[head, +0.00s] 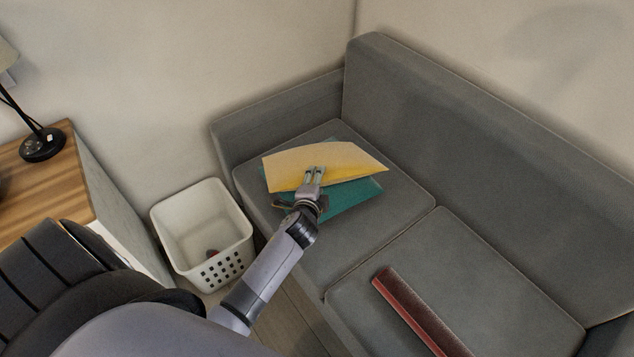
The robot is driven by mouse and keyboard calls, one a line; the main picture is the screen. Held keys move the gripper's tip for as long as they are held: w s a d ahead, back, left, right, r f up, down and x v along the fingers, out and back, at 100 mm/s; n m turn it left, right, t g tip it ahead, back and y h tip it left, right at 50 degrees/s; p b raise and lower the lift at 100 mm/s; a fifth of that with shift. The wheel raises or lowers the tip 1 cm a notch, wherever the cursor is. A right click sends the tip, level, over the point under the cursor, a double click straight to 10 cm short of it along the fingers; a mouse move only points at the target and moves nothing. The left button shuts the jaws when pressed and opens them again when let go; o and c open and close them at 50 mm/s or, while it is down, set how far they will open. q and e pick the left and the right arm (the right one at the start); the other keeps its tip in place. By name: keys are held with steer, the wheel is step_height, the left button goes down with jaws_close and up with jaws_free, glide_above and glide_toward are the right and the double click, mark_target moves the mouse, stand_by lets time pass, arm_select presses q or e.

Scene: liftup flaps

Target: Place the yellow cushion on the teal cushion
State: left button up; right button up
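The yellow cushion (345,160) lies over the teal cushion (340,198) on the far-left seat of the grey sofa, covering most of it. The teal cushion shows along the near and right sides. The yellow cushion looks slightly tilted, and I cannot tell how fully it rests on the teal one. My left gripper (315,172) is at the near edge of the yellow cushion, with its two fingers close together over it. Whether they pinch the fabric is not clear. My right gripper is out of view.
The grey sofa (395,225) has a dark red, long object (410,312) on its nearer seat. A white basket (205,235) with a small item inside stands left of the sofa. A wooden-topped cabinet (45,185) with a black lamp (42,145) is at the left.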

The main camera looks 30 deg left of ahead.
arm_select(q)
steer(key=o, duration=0.4)
steer(key=shift+r, duration=0.1)
